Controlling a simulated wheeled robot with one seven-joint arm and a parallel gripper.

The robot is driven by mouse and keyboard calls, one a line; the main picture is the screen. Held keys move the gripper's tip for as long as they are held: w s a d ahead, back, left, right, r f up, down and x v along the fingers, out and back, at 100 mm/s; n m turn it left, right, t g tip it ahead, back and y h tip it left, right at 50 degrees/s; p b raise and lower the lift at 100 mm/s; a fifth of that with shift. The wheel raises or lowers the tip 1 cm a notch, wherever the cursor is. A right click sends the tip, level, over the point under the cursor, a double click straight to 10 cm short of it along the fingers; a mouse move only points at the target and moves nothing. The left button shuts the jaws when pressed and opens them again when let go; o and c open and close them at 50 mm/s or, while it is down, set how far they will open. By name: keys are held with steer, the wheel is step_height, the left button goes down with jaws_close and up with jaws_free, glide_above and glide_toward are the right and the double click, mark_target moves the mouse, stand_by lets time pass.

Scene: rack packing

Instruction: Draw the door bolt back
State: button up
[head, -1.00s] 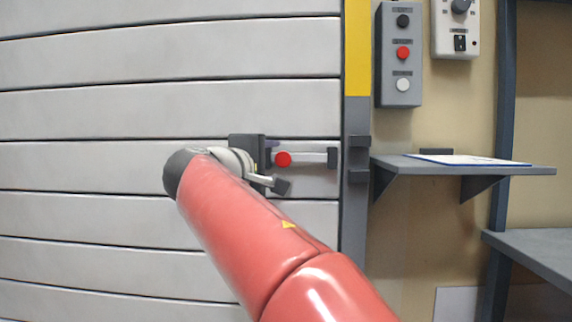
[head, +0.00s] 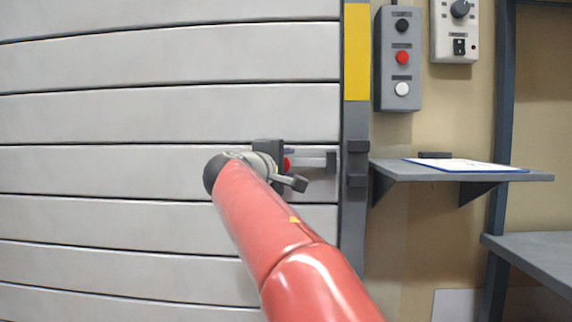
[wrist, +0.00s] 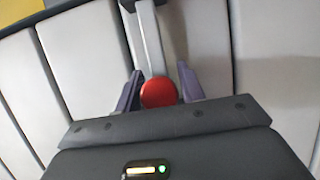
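The door bolt is a light grey bar (head: 312,162) lying level on the slatted door, with a red knob (head: 287,163) partly hidden by my gripper. A dark guide (head: 331,161) holds its right end. In the wrist view the red knob (wrist: 158,92) sits between the two fingers of my gripper (wrist: 160,82), and the bar (wrist: 150,40) runs up to a dark bracket. The fingers stand apart, one on each side of the knob and very close to it; I see no clear grip on it. I cannot tell whether the bar enters the dark keeper (head: 357,163) on the post.
The door (head: 150,120) fills the left side. A grey and yellow post (head: 356,55) stands at its edge. A shelf (head: 460,176) with a clipboard sticks out to the right, below a button box (head: 399,72). A lower bench (head: 540,255) is at far right.

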mark_target(286, 165)
jaws_close()
steer(key=shift+d+b, duration=0.3)
steer(key=shift+d, duration=0.35)
steer(key=shift+o, duration=1.8)
jaws_free()
steer(key=shift+b+v, duration=0.7)
steer(key=shift+v, duration=3.25)
